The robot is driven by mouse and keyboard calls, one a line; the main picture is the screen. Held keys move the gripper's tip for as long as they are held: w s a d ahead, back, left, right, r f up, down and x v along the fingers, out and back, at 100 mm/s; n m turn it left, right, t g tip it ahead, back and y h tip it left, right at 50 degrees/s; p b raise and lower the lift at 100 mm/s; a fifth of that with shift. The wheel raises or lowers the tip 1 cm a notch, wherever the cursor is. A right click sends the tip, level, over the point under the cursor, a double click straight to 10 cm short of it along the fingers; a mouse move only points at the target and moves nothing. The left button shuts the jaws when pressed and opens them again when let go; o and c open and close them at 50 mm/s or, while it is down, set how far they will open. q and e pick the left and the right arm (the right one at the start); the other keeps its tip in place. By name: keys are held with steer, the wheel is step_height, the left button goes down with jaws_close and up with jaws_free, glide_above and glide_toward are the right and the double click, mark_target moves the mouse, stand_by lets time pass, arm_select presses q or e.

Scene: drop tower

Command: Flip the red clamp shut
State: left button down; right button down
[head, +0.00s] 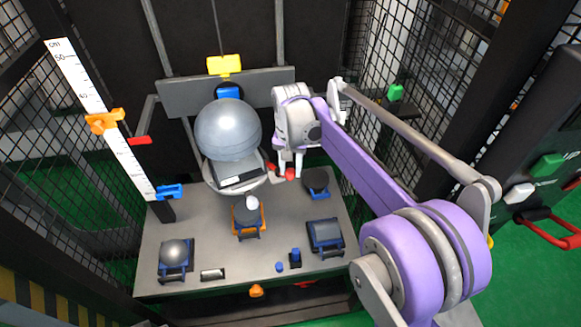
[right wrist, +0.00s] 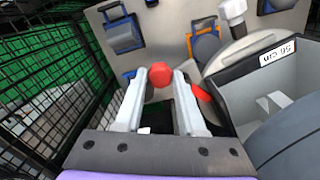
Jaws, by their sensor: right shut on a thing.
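The red clamp shows as a round red knob (right wrist: 160,75) between my right gripper's fingertips in the right wrist view. A flat red piece (right wrist: 201,92) shows just right of the right finger. In the head view the red knob (head: 290,174) is at the right edge of the round holder under the big grey ball (head: 228,129). My right gripper (head: 290,168) points down and is shut on the knob. The fingers hide part of the clamp, and I cannot tell its angle. My left gripper is not in view.
The grey table (head: 200,240) bears several small blue-framed and orange-framed pieces. A white scale (head: 100,115) with orange and blue markers stands left. Black mesh panels (head: 395,50) close in the sides. A control panel with a green button (head: 547,166) is at right.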

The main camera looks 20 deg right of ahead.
steer(key=shift+w+d+n+p, duration=0.1)
steer(key=shift+d+n+p, duration=0.15)
steer(key=shift+n, duration=0.25)
steer(key=shift+w+d+n+p, duration=0.1)
steer(key=shift+n+p, duration=0.15)
steer(key=shift+n, duration=0.25)
steer(key=shift+w+d+n, duration=0.2)
steer(key=shift+d+n, duration=0.05)
steer(key=shift+n, duration=0.45)
steer(key=c, duration=0.5)
jaws_free()
steer(key=shift+r, duration=0.1)
step_height(320, 180, up, 11)
steer(key=p, duration=0.1)
steer(key=shift+f, duration=0.2)
